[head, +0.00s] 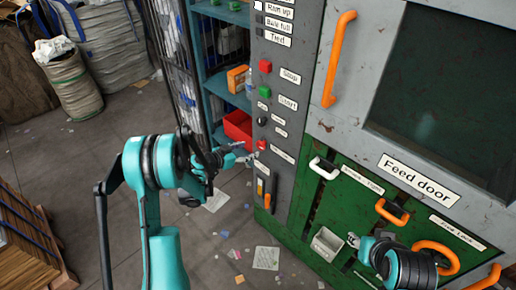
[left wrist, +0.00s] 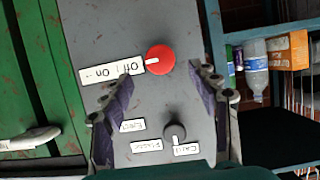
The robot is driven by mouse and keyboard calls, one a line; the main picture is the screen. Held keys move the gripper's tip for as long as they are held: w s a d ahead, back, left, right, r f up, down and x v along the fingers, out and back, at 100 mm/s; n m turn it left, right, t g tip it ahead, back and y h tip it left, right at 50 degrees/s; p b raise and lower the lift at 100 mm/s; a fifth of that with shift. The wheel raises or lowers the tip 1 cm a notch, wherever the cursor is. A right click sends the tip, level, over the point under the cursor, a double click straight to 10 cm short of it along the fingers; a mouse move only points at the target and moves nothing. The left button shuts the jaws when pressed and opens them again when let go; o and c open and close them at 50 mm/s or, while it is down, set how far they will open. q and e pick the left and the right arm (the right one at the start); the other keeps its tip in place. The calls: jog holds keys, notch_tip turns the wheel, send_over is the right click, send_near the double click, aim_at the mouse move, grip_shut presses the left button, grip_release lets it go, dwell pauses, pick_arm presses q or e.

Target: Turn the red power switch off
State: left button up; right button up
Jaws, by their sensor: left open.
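The red power switch (head: 262,145) is a round knob on the grey control panel. In the left wrist view the red knob (left wrist: 161,57) lies just beyond my fingertips, with a white pointer mark on the side facing the "Off | On" label (left wrist: 111,73). My left gripper (head: 246,153) is close in front of it in the head view. In the left wrist view my left gripper (left wrist: 167,82) is open, its fingers apart and nothing between the tips. My right gripper (head: 353,241) is near the green lower front; its fingers are too small to judge.
A green start button (head: 265,91) and a red stop button (head: 266,66) sit above the switch. A small black knob (left wrist: 176,131) shows between my left fingers. An orange-handled lever (head: 264,190) is below. A blue shelf (head: 210,85) with bins stands left of the panel.

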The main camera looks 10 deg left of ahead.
aim_at(259, 147)
pick_arm(q)
jog(key=b+x, duration=0.1)
jog(key=x, duration=0.4)
jog(key=shift+w+d+f+b, duration=0.2)
jog(key=shift+b, duration=0.2)
jog(key=shift+w+d+f, duration=0.2)
jog(key=shift+w+d, duration=0.1)
jog(key=shift+w, duration=0.35)
jog(key=c, duration=1.1)
